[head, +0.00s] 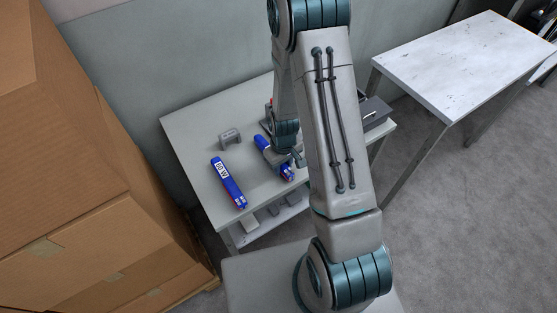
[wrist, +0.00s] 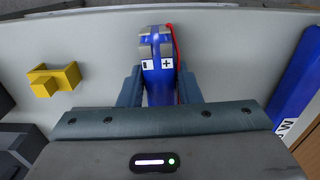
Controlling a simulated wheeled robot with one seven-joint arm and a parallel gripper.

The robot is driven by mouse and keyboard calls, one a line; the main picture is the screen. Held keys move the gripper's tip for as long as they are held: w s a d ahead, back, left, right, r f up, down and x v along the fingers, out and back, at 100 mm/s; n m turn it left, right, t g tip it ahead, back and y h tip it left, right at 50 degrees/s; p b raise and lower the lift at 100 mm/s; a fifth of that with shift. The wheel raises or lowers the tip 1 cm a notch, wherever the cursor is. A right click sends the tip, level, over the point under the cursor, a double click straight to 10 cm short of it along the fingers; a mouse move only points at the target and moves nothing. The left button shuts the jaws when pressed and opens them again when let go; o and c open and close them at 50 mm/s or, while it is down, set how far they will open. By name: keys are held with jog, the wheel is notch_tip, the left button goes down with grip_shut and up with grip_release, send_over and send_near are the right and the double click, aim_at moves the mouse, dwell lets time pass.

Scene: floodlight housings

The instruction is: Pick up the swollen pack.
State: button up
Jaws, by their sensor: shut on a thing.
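A blue pack (wrist: 158,72) with a white plus-and-minus label and a red wire along its right side sits between the fingers of my gripper (wrist: 160,88), which is shut on it. In the head view this pack (head: 287,173) shows partly behind my gripper (head: 278,158), low over the grey table. A second, long blue pack (head: 228,182) with white lettering lies on the table to the left. It also shows at the right edge of the wrist view (wrist: 300,80). I cannot tell from these frames which pack is swollen, nor whether the held one touches the table.
The grey table (head: 185,125) also bears a grey bracket (head: 230,138) and a dark box (head: 375,112). A yellow block (wrist: 55,78) shows left in the wrist view. Large cardboard boxes (head: 75,190) stand left. A white table (head: 460,60) stands right, its top clear.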

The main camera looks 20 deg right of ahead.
jog(key=shift+r, duration=0.1)
jog(key=shift+w+r, duration=0.1)
jog(key=shift+r, duration=0.7)
jog(key=r, duration=0.1)
jog(key=r+b, duration=0.1)
jog(key=shift+d+r, duration=0.2)
jog(key=shift+r, duration=0.1)
jog(key=s+d+r+b, duration=0.1)
jog(key=s+d+r, duration=0.5)
jog(key=s+d, duration=0.1)
jog(key=shift+s+d+r+b, duration=0.35)
jog(key=shift+s+b, duration=0.05)
jog(key=shift+s, duration=0.4)
